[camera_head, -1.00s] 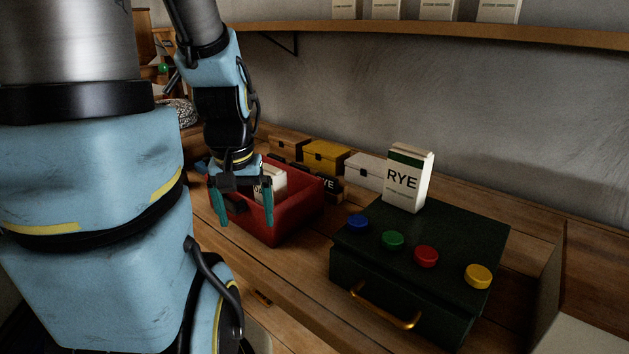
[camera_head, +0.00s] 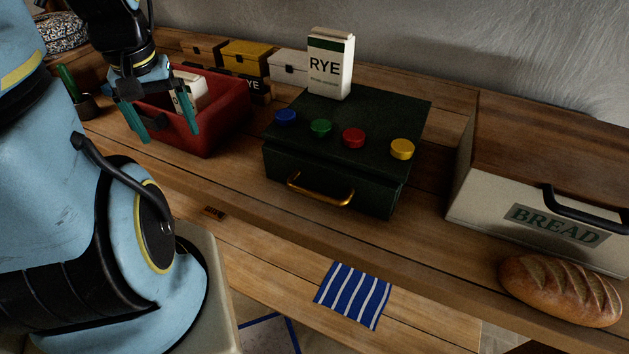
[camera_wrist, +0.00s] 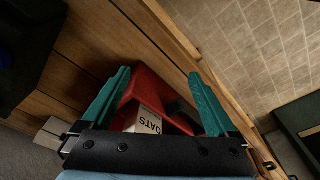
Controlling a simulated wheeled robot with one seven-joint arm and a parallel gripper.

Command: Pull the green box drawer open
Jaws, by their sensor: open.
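The green box (camera_head: 372,116) is a dark green chest on the wooden bench, with blue, green, red and yellow knobs on its top. Its drawer front (camera_head: 330,185) has a brass handle (camera_head: 320,190) and looks shut. A white RYE carton (camera_head: 330,64) stands upright on the box's back edge. My gripper (camera_head: 168,130) is open, with teal fingers pointing down, left of the green box and over the front of a red bin (camera_head: 215,118). In the wrist view my gripper (camera_wrist: 160,95) has nothing between its fingertips; the bin and its OATS carton (camera_wrist: 150,121) lie beyond.
A bread bin (camera_head: 545,190) stands right of the green box, with a loaf (camera_head: 560,290) in front. A blue striped cloth (camera_head: 354,295) lies below the bench's front edge. Small yellow (camera_head: 245,57) and white boxes stand behind. The bench before the handle is clear.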

